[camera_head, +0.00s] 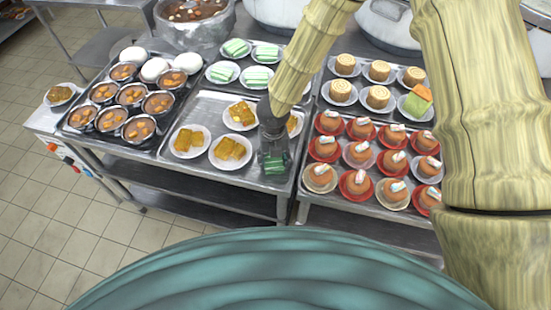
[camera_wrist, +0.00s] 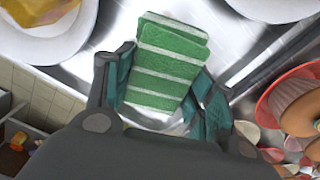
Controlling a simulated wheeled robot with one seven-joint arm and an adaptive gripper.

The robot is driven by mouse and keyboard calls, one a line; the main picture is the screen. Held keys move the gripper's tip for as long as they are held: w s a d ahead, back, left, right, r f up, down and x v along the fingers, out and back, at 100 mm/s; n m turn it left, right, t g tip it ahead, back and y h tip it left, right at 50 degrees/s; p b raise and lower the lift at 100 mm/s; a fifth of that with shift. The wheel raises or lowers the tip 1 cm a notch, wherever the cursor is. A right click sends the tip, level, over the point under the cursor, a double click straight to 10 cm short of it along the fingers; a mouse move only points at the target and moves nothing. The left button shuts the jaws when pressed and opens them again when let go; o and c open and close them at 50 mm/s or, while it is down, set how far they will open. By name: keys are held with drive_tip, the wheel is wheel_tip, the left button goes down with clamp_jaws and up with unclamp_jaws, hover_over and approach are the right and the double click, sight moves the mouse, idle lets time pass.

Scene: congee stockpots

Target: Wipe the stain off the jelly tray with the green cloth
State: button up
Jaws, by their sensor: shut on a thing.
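The green cloth (camera_wrist: 168,62), striped with white, is between the fingers of my gripper (camera_wrist: 163,92) in the wrist view. My gripper is shut on it. In the head view my gripper (camera_head: 274,150) points down over the front right part of the jelly tray (camera_head: 207,107), and a bit of the cloth (camera_head: 275,167) shows at its tips. The tray is bare metal with plates of yellow jelly (camera_head: 230,148) on it. I cannot make out a stain; the gripper and cloth hide part of the tray. Whether the cloth touches the tray is unclear.
Jelly plates stand close left of and behind my gripper. Right of it, past the tray's edge, are several red plates with brown buns (camera_head: 355,183). Green striped cakes (camera_head: 257,76) and a stockpot (camera_head: 195,25) are behind.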

drive_tip(key=shift+w+a+r+p, duration=0.1)
drive_tip(key=shift+w+a+p, duration=0.15)
drive_tip(key=shift+a, duration=0.4)
drive_tip(key=shift+w+a+p, duration=0.1)
drive_tip(key=shift+w+a, duration=0.1)
drive_tip(key=shift+a, duration=0.45)
drive_tip(key=shift+w, duration=0.1)
drive_tip(key=shift+d+f, duration=0.1)
drive_tip(key=shift+f, duration=0.1)
drive_tip(key=shift+s+d+f+b, duration=0.1)
drive_tip(key=shift+s+d+b, duration=0.2)
drive_tip(key=shift+d, duration=0.5)
drive_tip(key=shift+s+d+f+b, duration=0.1)
drive_tip(key=shift+s+d+b, duration=0.15)
drive_tip(key=shift+d, duration=0.55)
drive_tip(key=shift+s+d, duration=0.1)
drive_tip(key=shift+c, duration=0.3)
drive_tip(key=shift+r, duration=0.1)
drive_tip(key=shift+w+a+r+p, duration=0.1)
drive_tip(key=shift+w+a+p, duration=0.15)
drive_tip(key=shift+a, duration=0.35)
drive_tip(key=shift+w+a+p, duration=0.2)
drive_tip(key=shift+a+p, duration=0.1)
drive_tip(key=shift+a, duration=0.25)
drive_tip(key=shift+w+a+r+p, duration=0.1)
drive_tip(key=shift+w+a+p, duration=0.15)
drive_tip(key=shift+a, duration=0.35)
